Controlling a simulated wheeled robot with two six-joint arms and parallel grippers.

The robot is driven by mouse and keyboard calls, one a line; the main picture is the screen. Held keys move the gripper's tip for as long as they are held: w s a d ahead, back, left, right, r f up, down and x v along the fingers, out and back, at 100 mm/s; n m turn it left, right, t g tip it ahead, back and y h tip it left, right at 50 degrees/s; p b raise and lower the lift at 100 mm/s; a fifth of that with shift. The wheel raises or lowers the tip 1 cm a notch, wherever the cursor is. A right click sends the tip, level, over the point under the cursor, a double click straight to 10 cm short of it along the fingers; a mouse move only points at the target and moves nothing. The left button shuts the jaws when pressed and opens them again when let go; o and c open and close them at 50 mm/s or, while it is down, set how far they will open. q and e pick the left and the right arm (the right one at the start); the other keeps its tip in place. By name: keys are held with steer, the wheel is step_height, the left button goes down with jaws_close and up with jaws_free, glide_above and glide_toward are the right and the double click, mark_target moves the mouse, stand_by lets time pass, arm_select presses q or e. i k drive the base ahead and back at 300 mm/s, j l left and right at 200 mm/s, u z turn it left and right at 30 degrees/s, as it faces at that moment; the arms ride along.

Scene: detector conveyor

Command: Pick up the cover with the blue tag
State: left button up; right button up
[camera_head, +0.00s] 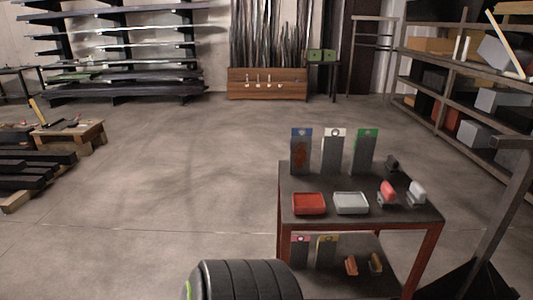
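The cover with the blue tag (301,158) is an upright dark grey panel at the back left of a small table (325,225). Its blue tag is at the top, and a reddish-brown patch shows on its face. A similar panel with a white tag (334,155) stands to its right, and one with a green tag (365,155) stands further right. Lower down, panels with a pink tag (300,250) and a yellow tag (326,250) show below the tabletop, their lower parts unclear. Neither of my grippers shows.
A red tray (309,204) and a grey tray (350,204) sit at the table's front. Small red (387,193) and white (416,193) items sit to the right. Shelves (470,95) line the right wall.

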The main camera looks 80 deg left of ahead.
mark_target(301, 145)
steer(key=u, duration=2.25)
steer(key=i+l, duration=0.4)
steer(key=l, duration=0.2)
